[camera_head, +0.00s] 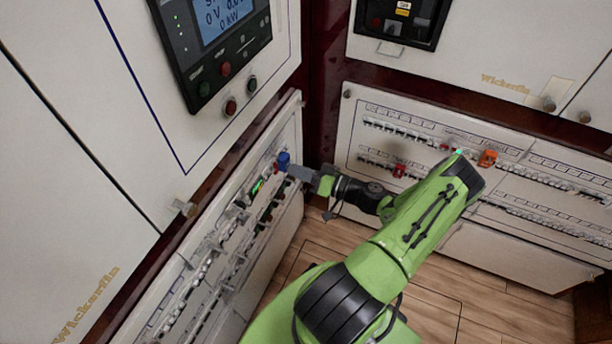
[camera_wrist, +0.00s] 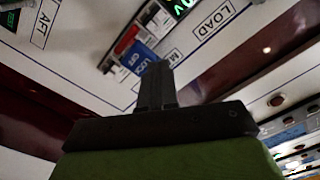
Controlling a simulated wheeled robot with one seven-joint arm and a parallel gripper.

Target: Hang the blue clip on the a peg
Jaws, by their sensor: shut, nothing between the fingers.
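The blue clip (camera_head: 283,160) is at the upper right end of the left panel's breaker rows. In the wrist view, the blue clip (camera_wrist: 138,56) carries white lettering that reads like "LOCK OFF". It sits against the panel beside a red part (camera_wrist: 127,39). My gripper (camera_head: 291,171) is right at the clip in the head view. In the wrist view my gripper's fingers (camera_wrist: 156,72) are together with nothing between them. They overlap the clip's lower edge in the picture, and I cannot tell whether they touch it. No peg can be made out clearly.
The left breaker panel (camera_head: 232,278) and the right breaker panel (camera_head: 352,128) meet near a dark red corner post (camera_head: 327,70). A meter box (camera_head: 203,60) is above left. Wooden floor (camera_head: 470,315) lies below.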

